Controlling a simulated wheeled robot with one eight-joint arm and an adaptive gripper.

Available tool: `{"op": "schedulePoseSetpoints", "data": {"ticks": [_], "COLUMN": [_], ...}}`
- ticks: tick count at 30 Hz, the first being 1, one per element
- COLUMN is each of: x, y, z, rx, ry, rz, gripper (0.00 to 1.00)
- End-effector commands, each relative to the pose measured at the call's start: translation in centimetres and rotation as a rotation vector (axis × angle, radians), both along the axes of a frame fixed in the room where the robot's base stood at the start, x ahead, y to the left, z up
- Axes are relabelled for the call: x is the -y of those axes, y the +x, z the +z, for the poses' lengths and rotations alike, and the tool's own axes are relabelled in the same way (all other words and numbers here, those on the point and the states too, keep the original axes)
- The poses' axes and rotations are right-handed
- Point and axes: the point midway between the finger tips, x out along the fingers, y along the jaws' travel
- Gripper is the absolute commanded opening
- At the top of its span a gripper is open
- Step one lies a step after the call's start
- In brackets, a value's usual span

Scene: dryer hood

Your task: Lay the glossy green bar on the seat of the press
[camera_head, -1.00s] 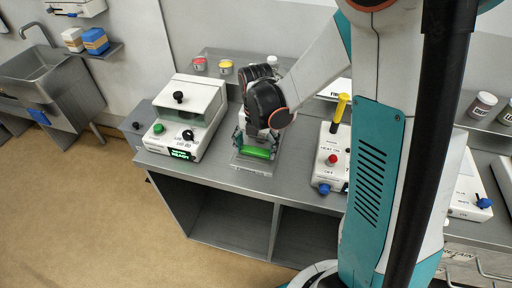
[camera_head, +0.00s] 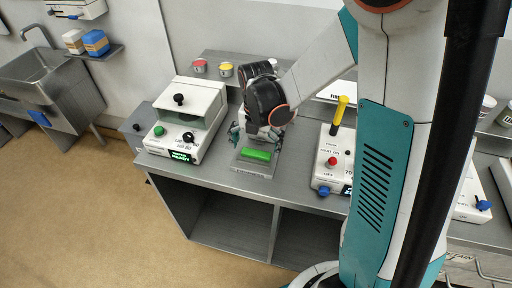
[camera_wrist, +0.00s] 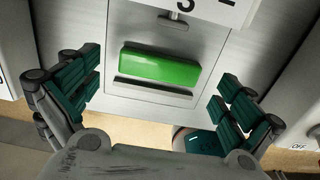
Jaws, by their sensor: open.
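The glossy green bar (camera_head: 256,155) lies flat on a pale metal plate (camera_head: 247,168) on the bench. In the wrist view the green bar (camera_wrist: 160,67) lies on the bare plate (camera_wrist: 150,105), just beyond a dark raised strip (camera_wrist: 152,87). I cannot tell for sure that this plate is the seat of the press. My gripper (camera_head: 257,136) is open above the bar. In the wrist view its fingers stand wide on either side, apart from the bar, and hold nothing.
A white hooded machine (camera_head: 186,119) with a lit green display stands to the left. A white box (camera_head: 331,160) with a yellow handle (camera_head: 339,110) stands to the right. Red and yellow-topped tins (camera_head: 226,70) stand behind. The bench front edge is clear.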

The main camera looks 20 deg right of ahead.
Motion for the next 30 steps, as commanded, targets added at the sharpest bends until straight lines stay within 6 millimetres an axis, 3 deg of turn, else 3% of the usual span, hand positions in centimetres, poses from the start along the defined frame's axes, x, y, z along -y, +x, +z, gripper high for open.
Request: {"op": "schedulePoseSetpoints", "data": {"ticks": [6,12,20,25,30], "x": [0.0,0.0,0.0,0.0,0.0], "y": [-0.1,-0.1,-0.1,-1.4,-3.9], "z": [5.0,8.5,10.7,12.5,15.4], "rx": [0.0,0.0,0.004,0.052,0.15], "ry": [0.0,0.0,0.0,0.005,0.047], "rz": [0.0,0.0,-0.014,-0.209,-0.612], "gripper": [1.0,1.0,1.0,1.0,1.0]}}
